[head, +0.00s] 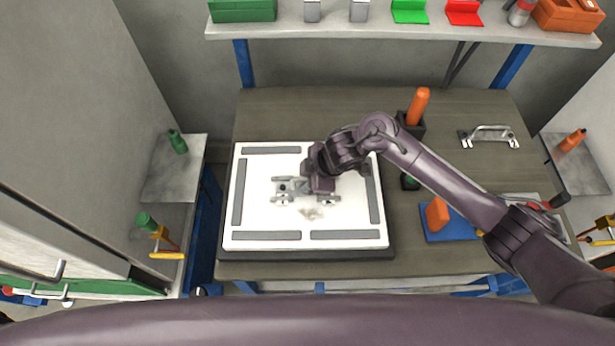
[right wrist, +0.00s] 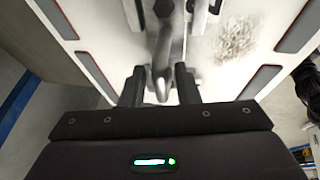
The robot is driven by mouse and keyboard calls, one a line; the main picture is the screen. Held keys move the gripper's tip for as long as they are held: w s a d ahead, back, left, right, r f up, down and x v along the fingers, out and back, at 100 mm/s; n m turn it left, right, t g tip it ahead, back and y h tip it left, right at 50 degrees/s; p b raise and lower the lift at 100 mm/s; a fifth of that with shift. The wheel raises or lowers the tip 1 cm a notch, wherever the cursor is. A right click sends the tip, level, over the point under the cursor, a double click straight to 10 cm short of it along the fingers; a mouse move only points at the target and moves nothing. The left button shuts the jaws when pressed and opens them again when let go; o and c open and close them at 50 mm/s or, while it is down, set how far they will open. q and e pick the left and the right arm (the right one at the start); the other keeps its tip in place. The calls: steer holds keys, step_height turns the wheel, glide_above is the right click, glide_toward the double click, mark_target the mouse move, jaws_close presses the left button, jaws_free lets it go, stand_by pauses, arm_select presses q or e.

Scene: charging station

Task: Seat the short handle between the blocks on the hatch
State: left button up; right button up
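The hatch (head: 265,222) is a white square panel with grey strips along its edges, lying on the bench. Small grey metal blocks (head: 281,199) sit near its middle, partly hidden by my right gripper (head: 303,187). In the right wrist view, the short handle (right wrist: 163,50), a grey metal bar, runs between the two fingers of my right gripper (right wrist: 161,85), which appear closed on it. Whether the handle is fully down between the blocks cannot be told. My left gripper is not in view.
A longer grey handle (head: 489,135) lies at the bench's right. An orange-handled tool stands in a dark holder (head: 415,112) behind my right arm. A blue pad with an orange piece (head: 437,214) lies right of the hatch. A shelf (head: 400,30) with coloured parts hangs behind.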

steer(key=shift+o, duration=0.6)
steer(key=v, duration=0.7)
steer(key=shift+d+r, duration=0.2)
steer(key=shift+r, duration=0.15)
steer(key=shift+s, duration=0.1)
